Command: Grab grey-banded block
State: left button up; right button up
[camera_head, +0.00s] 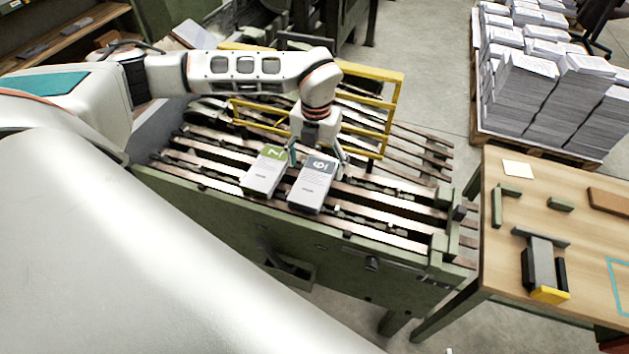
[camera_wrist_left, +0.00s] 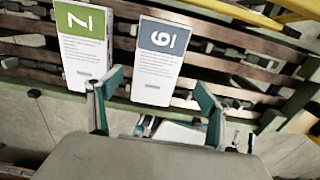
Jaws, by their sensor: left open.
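The grey-banded block (camera_head: 312,187) is white with a grey-blue band bearing a numeral that reads as 6 or 9. It lies on the slatted machine bed and also shows in the left wrist view (camera_wrist_left: 158,65). A similar white block with a green band (camera_head: 265,172) lies just left of it, a narrow gap between them; it shows upper left in the wrist view (camera_wrist_left: 84,45). My left gripper (camera_head: 317,158) is open above the grey-banded block's banded end, its fingers spread to either side. In the wrist view the block appears between the fingertips (camera_wrist_left: 153,88). No contact is clear. My right gripper is not seen.
A yellow rail (camera_head: 390,110) stands behind the slatted bed (camera_head: 395,215). A wooden table (camera_head: 505,265) with clamps and a yellow-ended tool (camera_head: 545,270) stands right. A pallet of paper stacks (camera_head: 540,85) is back right. Bare slats lie right of the blocks.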

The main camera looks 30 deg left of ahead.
aim_at(314, 180)
pick_arm(q)
jog(key=f, duration=0.3)
jog(key=shift+s+a+f, duration=0.15)
jog(key=shift+a+f, duration=0.15)
jog(key=shift+f, duration=0.7)
jog(key=shift+c, duration=0.3)
jog(key=c, duration=1.3)
jog(key=shift+r, duration=0.1)
